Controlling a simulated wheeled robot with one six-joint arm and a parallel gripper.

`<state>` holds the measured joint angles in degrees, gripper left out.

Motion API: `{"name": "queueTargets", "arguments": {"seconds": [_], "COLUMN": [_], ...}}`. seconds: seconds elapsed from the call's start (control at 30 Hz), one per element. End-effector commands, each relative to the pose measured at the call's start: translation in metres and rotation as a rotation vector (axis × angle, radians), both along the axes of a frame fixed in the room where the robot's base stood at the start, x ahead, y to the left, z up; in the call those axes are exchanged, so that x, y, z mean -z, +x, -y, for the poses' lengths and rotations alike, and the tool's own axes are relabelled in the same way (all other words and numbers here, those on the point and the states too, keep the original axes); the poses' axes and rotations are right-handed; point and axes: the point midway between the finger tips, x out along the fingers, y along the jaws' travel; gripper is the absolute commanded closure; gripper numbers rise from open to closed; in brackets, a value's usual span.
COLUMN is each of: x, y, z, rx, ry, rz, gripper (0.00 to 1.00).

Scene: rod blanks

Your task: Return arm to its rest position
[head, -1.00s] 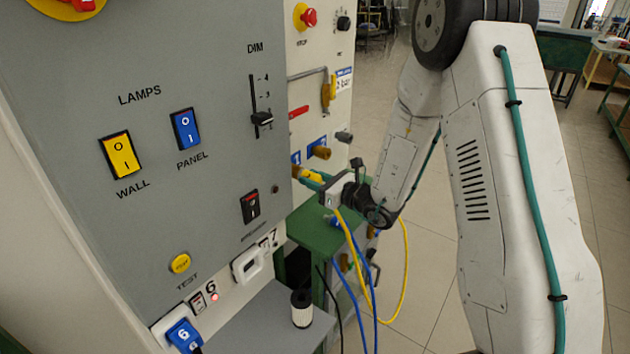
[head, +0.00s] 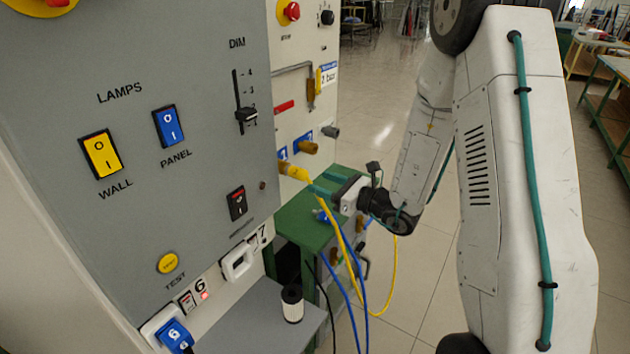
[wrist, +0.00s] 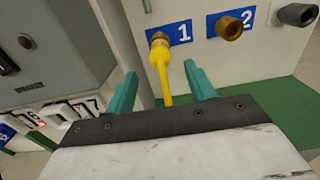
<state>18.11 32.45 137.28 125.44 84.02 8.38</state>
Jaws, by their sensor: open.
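My gripper (head: 322,183) is open, with its teal fingers pointing at the panel. The fingers also show in the wrist view (wrist: 160,80). A yellow plug (wrist: 159,55) with a yellow hose sits on the brass fitting at the port labelled 1. In the wrist view the plug shows beyond and between the fingertips. In the head view the yellow plug (head: 293,172) is left of the fingers, with a small gap. My gripper holds nothing. My arm reaches in from the right, and its upper part runs out of frame.
The grey switch panel (head: 120,200) fills the left. A free brass port 2 (wrist: 229,28) is beside port 1. A green bench (head: 300,225) stands below my gripper, with yellow and blue hoses hanging near it. A dark-topped white cylinder (head: 292,303) stands on a grey shelf.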

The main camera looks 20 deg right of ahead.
Motion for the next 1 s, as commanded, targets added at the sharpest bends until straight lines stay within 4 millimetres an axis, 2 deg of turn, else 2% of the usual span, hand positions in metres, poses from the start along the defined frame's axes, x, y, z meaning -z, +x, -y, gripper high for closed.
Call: {"name": "queueTargets", "arguments": {"seconds": [0.47,0.57,0.67,0.77,0.9,1.0], "x": [0.0,0.003,0.012,0.006,-0.018,-0.035], "y": [-0.001,-0.006,-0.023,-0.053,-0.109,-0.157], "z": [0.0,-0.006,-0.023,-0.048,-0.081,-0.095], "rx": [0.0,-0.038,-0.149,-0.33,-0.645,-0.881], "ry": [-0.002,-0.022,-0.06,-0.132,-0.296,-0.451], "rz": [0.001,-0.004,-0.019,-0.004,0.074,0.149], "gripper": [0.46,0.46,0.46,0.46,0.46,0.46]}}
